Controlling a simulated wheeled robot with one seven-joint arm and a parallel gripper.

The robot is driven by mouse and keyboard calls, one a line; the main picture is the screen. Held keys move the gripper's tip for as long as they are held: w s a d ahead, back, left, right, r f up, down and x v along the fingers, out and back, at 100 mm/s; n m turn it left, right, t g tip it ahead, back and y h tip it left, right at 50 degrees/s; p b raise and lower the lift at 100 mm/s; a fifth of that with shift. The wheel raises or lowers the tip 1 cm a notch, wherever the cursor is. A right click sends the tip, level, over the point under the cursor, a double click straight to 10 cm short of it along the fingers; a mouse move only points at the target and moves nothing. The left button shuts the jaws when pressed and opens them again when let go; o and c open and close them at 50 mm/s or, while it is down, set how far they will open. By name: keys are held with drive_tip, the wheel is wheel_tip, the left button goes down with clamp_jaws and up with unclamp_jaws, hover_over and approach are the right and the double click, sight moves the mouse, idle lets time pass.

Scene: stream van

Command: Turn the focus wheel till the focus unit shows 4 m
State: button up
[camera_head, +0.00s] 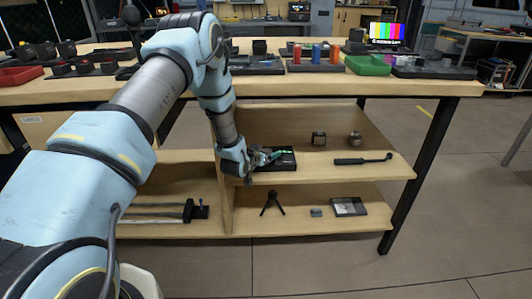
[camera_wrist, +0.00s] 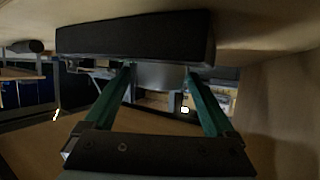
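The black focus unit (camera_head: 287,163) lies on the upper shelf below the bench, just right of my gripper (camera_head: 272,156). In the wrist view, its dark body (camera_wrist: 135,38) spans the top, and a grey round part, seemingly the focus wheel (camera_wrist: 160,77), sits under it. My gripper's two teal fingers (camera_wrist: 160,75) stand wide apart, one tip on each side of that wheel. I cannot tell whether the tips touch it. I cannot make out any reading on the unit. My gripper hides part of the unit in the head view.
The shelf board (camera_head: 330,172) also holds a small black cube (camera_head: 319,139), a round grey item (camera_head: 355,138) and a black handle-like tool (camera_head: 362,161). An upright divider (camera_head: 224,200) stands close on the left.

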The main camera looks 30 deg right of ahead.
drive_tip(key=c, duration=1.3)
drive_tip(key=shift+w+m+g+b, duration=0.1)
drive_tip(key=shift+m+g+b, duration=0.2)
drive_tip(key=shift+c, duration=0.2)
drive_tip(key=shift+m+g+h, duration=0.3)
drive_tip(key=shift+h, duration=0.1)
drive_tip(key=o, duration=1.4)
drive_tip(key=shift+c, duration=0.2)
drive_tip(key=v, duration=1.1)
